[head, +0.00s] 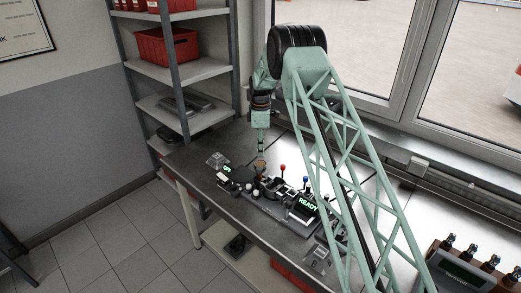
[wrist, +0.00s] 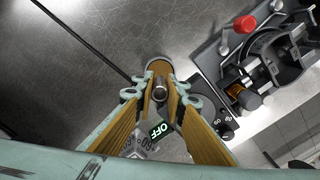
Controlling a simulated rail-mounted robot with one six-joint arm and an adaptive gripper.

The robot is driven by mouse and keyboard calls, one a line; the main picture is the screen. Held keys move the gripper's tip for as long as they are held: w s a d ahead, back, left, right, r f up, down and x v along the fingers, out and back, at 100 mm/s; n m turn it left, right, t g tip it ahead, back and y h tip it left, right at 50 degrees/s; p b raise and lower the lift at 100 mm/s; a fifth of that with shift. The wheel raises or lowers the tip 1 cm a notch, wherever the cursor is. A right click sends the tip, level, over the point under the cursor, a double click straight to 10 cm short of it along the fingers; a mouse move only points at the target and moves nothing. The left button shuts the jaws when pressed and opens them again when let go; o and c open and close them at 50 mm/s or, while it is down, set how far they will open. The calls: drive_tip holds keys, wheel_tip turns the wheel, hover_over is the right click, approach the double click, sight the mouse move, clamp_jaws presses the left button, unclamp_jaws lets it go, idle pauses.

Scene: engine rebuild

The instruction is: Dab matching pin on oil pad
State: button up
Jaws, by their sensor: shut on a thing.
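My gripper (head: 261,152) points straight down over the left part of the workbench. In the wrist view its two tan-lined fingers (wrist: 160,88) close on a small metallic pin (wrist: 160,92), seen almost end-on. A round brownish pad (wrist: 159,65) lies just beyond the fingertips. It also shows as a tan round piece (head: 260,163) right below the gripper in the head view. I cannot tell whether the pin touches the pad. Most of the pin is hidden between the fingers.
A dark fixture with a red knob (wrist: 245,24) stands close to the right of the fingers. A green OFF display (wrist: 160,130) is near them. Bare metal bench (wrist: 80,40) lies to the left.

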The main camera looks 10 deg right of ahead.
sight(261, 164)
drive_tip(key=shift+f, duration=0.7)
drive_tip(key=shift+f, duration=0.15)
drive_tip(key=shift+f+b, duration=0.8)
drive_tip(key=shift+f, duration=0.55)
drive_tip(key=shift+f+b, duration=0.45)
drive_tip(key=shift+f, duration=0.5)
idle(1.8)
drive_tip(key=shift+r, duration=0.2)
idle(0.5)
drive_tip(key=shift+r+p, duration=0.75)
drive_tip(key=shift+r, duration=2.55)
drive_tip(key=shift+s+d+r, duration=0.1)
